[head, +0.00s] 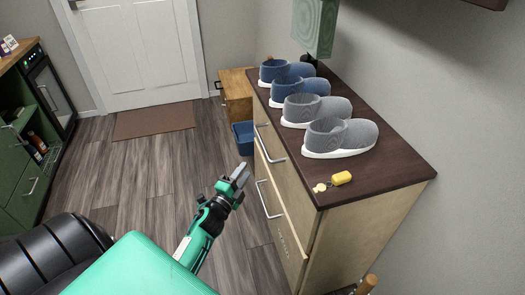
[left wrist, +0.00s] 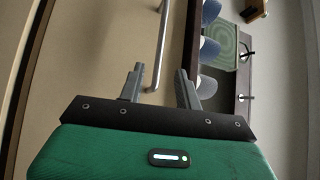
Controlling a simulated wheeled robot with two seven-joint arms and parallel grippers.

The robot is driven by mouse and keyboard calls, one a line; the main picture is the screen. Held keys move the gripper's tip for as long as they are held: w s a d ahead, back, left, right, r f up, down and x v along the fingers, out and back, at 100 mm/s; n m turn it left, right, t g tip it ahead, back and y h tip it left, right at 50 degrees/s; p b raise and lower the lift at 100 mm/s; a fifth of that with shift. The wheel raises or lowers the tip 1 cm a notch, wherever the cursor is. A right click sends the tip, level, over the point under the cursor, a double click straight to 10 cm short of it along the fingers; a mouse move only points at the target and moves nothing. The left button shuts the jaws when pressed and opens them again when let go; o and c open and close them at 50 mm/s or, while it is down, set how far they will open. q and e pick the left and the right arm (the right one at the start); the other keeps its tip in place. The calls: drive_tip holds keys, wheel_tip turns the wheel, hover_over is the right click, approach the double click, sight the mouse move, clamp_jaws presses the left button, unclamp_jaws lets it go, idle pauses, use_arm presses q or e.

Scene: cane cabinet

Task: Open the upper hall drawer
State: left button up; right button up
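The wooden cabinet (head: 380,225) on the right has a dark top and two drawer fronts facing left. The upper drawer (head: 290,187) looks closed; its metal bar handle (head: 270,149) is near the cabinet top. The lower drawer has a similar handle (head: 268,203). My left gripper (head: 240,172) is in front of the drawers, pointing up and right. In the left wrist view its two fingers (left wrist: 161,86) are apart, and the upper handle (left wrist: 161,45) appears between them, farther off. No contact shows. My right gripper is not in view.
Several grey and blue shoes (head: 340,138) and keys with a yellow tag (head: 341,178) lie on the cabinet top. A blue bin (head: 243,139) stands beyond the drawers. A green cabinet (head: 25,185) is at the left. The wooden floor between is clear.

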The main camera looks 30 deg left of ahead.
sight(262, 144)
use_arm(q)
drive_tip(key=w, duration=0.4)
drive_tip(key=w+a+r, duration=0.1)
drive_tip(key=w, duration=0.4)
drive_tip(key=w+r, duration=0.1)
drive_tip(key=w, duration=0.3)
drive_tip(key=shift+w+a, duration=0.15)
drive_tip(key=shift+w, duration=0.1)
drive_tip(key=shift+c, duration=0.2)
clamp_jaws()
